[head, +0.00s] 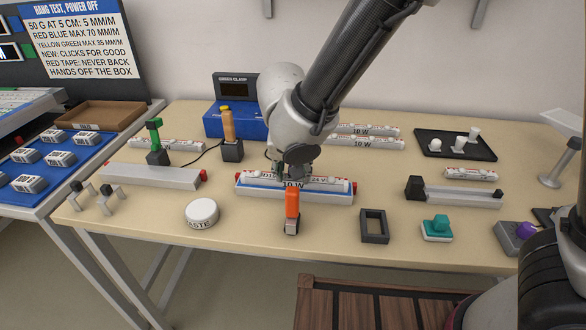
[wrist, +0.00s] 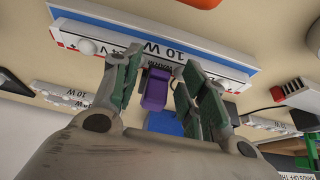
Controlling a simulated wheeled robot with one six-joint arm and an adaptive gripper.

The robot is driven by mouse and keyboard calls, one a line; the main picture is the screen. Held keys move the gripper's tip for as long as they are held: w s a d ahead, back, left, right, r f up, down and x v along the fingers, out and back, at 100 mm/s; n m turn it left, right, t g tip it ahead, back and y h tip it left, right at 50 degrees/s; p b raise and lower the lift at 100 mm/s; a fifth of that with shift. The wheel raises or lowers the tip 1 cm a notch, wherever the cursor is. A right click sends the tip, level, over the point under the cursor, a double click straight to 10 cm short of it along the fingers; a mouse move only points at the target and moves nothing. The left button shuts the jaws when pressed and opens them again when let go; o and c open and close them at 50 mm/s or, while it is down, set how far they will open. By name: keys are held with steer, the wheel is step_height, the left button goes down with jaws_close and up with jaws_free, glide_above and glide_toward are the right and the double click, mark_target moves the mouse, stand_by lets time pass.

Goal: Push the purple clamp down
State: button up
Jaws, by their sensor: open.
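The purple clamp (wrist: 155,90) shows in the wrist view, upright between my fingers at the edge of a white strip (wrist: 110,47) marked 10 W. In the head view my gripper hides it. My gripper (wrist: 158,88) is open, with one green-padded finger on each side of the clamp; I cannot tell whether they touch it. In the head view my gripper (head: 293,172) is low over the strip (head: 325,184), which lies in a blue and white holder (head: 290,197) with red ends.
An orange clamp (head: 292,205) stands just in front of the holder. A white paste tin (head: 202,213) and a dark frame (head: 374,226) are at the front. A blue box (head: 225,120) and more strips (head: 365,143) are behind. A purple knob (head: 525,230) is at far right.

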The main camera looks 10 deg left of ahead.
steer(key=shift+r, duration=0.1)
steer(key=v, duration=1.2)
steer(key=s+d+r, duration=0.2)
steer(key=d, duration=1.2)
steer(key=s+d+r, duration=0.2)
steer(key=s+d, duration=0.1)
steer(key=d, duration=1.2)
steer(key=s+d+r, duration=0.2)
steer(key=d, duration=1.2)
steer(key=shift+s+d+r, duration=0.25)
steer(key=shift+s+d, duration=0.05)
steer(key=shift+s, duration=0.1)
